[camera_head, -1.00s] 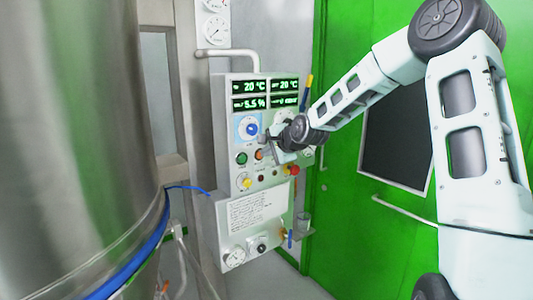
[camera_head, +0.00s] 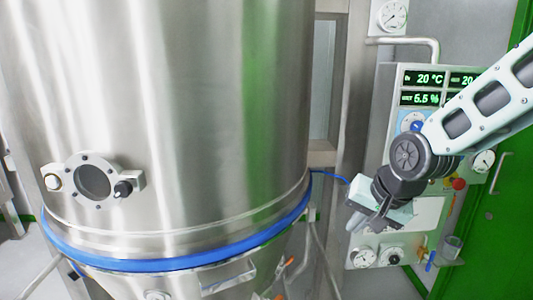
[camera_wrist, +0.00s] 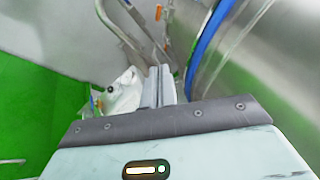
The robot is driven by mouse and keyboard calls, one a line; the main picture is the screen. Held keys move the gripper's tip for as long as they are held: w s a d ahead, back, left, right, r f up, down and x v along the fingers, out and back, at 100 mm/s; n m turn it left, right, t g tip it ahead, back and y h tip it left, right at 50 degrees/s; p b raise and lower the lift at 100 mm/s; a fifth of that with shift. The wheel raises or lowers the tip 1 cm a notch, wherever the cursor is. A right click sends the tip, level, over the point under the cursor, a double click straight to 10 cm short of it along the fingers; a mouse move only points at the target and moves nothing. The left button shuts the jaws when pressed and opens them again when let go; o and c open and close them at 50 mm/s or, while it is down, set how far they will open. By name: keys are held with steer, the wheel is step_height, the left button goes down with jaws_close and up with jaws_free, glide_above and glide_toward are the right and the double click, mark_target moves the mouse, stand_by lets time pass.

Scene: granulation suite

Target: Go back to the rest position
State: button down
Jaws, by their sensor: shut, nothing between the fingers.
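My gripper (camera_head: 359,221) hangs in front of the lower part of the control panel (camera_head: 410,79), between the panel and the big steel vessel (camera_head: 190,110). Its fingers are shut with nothing between them. The wrist view shows the closed fingers (camera_wrist: 159,86) side by side, pointing away past the vessel's blue band. My arm comes in from the right and hides part of the panel's buttons and label.
The vessel, with a blue band (camera_head: 190,262) and a round sight port (camera_head: 93,181), fills the left. A blue hose (camera_head: 330,174) runs beside it. A green door (camera_head: 500,225) stands at the right. A small cup (camera_head: 451,247) sits below the panel.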

steer(key=s+a+f+n+g+h+b, duration=0.1)
steer(key=s+n, duration=0.5)
steer(key=s, duration=0.6)
steer(key=s+a+f+n+g+h, duration=0.1)
steer(key=s+n, duration=0.5)
steer(key=s, duration=0.7)
steer(key=a+f+g, duration=0.1)
steer(key=a+g, duration=0.1)
steer(key=shift+s+a+f+g+b, duration=0.2)
steer(key=shift+s+a+g+b, duration=0.1)
steer(key=shift+g+b, duration=0.1)
steer(key=shift+w, duration=0.1)
steer(key=shift+d, duration=0.1)
